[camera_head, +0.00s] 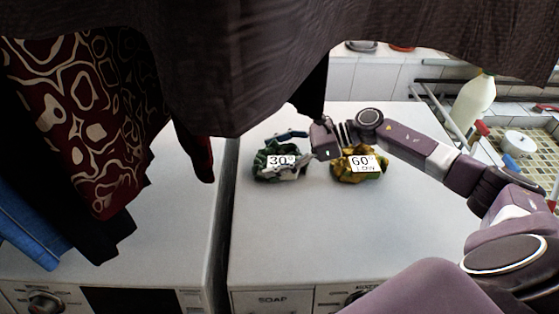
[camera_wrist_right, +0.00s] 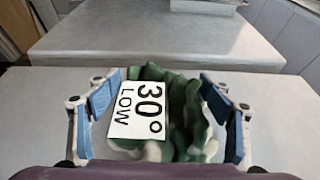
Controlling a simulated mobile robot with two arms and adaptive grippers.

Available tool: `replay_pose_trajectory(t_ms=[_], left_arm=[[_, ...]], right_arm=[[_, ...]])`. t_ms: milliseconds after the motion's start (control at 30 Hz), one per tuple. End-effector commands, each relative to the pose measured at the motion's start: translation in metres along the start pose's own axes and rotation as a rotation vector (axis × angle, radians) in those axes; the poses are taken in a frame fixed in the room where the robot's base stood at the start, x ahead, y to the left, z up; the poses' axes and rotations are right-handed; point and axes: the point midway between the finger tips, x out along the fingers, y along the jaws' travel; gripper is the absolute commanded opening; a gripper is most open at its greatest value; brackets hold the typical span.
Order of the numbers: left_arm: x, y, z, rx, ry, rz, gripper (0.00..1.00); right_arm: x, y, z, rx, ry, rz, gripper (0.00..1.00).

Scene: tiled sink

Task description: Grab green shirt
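The green shirt (camera_head: 268,172) is a crumpled green-and-white bundle with a "30° LOW" tag, lying on the right white machine top. It fills the middle of the right wrist view (camera_wrist_right: 180,100). My right gripper (camera_head: 293,150) reaches in from the right at the shirt. In the right wrist view its blue-padded fingers (camera_wrist_right: 165,105) are spread wide, one on each side of the shirt. The left finger stands apart from the cloth; the right finger is close beside it, and I cannot tell if they touch. My left gripper is not in view.
A yellow bundle tagged "60° LOW" (camera_head: 359,172) lies just right of the shirt, under my right arm. Dark and patterned clothes (camera_head: 80,110) hang across the top and left. A bottle (camera_head: 473,100) and a pot (camera_head: 519,143) stand at right. The front machine top is clear.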

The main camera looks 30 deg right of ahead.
Motion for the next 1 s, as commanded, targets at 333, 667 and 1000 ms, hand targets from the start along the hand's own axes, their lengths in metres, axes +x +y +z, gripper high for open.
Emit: replay_pose_trajectory(t_ms=[333,667,1000], left_arm=[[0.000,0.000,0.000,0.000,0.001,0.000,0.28],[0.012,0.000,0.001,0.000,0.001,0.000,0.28],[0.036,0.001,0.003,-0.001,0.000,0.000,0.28]], right_arm=[[0.000,0.001,0.000,0.001,0.000,0.001,0.44],[-0.005,0.000,0.012,-0.004,0.000,0.001,0.31],[-0.013,0.033,0.028,-0.001,0.004,0.004,0.31]])
